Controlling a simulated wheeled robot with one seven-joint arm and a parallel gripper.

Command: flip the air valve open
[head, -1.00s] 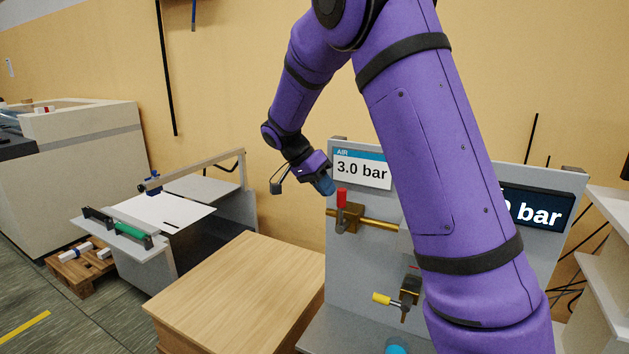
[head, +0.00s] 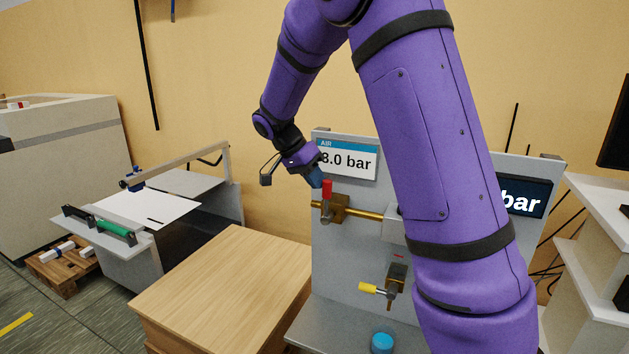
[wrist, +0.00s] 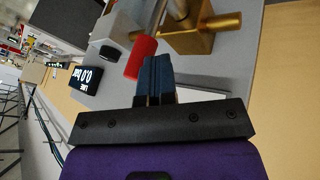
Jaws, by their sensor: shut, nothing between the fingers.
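The air valve has a brass body (head: 336,208) on a horizontal brass pipe, below a sign reading AIR 3.0 bar (head: 355,162). Its red handle (head: 327,187) points up, across the pipe. My gripper (head: 316,179) is shut and empty, with its blue fingertips just left of and above the red handle. In the wrist view, the closed fingertips (wrist: 155,70) are right beside the red handle (wrist: 141,57), with the brass valve body (wrist: 188,30) beyond. I cannot tell whether they touch the handle.
A second valve with a yellow handle (head: 368,288) sits lower on the grey panel. A blue round knob (head: 382,342) is below it. A dark bar display (head: 523,201) is partly behind my arm; it reads 0.0 in the wrist view (wrist: 86,80). A wooden box (head: 225,285) stands left.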

